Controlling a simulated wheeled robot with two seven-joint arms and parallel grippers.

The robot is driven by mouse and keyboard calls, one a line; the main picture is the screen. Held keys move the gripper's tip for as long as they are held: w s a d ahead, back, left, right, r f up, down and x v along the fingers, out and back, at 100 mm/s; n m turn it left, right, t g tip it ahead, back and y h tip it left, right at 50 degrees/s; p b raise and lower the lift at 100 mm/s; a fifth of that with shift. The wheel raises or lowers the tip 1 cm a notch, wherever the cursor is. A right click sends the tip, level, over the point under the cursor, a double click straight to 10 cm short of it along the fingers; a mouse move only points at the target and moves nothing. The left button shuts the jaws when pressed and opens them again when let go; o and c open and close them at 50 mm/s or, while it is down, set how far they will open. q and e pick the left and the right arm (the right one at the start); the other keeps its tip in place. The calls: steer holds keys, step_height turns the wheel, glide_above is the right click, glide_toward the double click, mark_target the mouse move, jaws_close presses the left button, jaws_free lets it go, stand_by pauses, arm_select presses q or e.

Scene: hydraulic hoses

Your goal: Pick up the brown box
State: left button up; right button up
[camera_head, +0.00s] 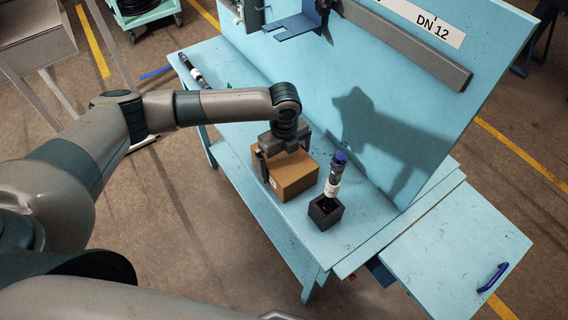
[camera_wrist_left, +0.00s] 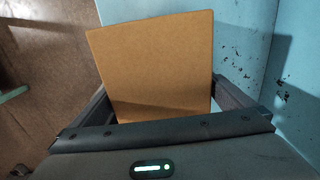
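The brown box (camera_head: 294,177) sits on the light blue workbench, against or close to the upright panel. My left gripper (camera_head: 284,152) reaches down over it from above, with a dark finger on each side. In the left wrist view, the box top (camera_wrist_left: 155,60) fills the space between the fingers of the left gripper (camera_wrist_left: 160,90). The fingertips are hidden beside the box, so I cannot tell whether they press on it. My right gripper is not in view.
Another hose piece (camera_head: 194,72) lies at the bench's far left. The blue panel (camera_head: 400,110) rises behind. A lower side surface (camera_head: 455,245) holds a blue handle.

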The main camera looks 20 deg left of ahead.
arm_select(q)
steer(key=c, duration=1.5)
steer(key=shift+w+r, duration=0.1)
steer(key=shift+c, duration=1)
steer(key=shift+r+b, duration=0.4)
steer(key=shift+r, duration=0.45)
step_height(320, 180, up, 7)
steer(key=shift+f+b, duration=0.15)
steer(key=shift+b, duration=1.05)
steer(key=shift+r, duration=0.85)
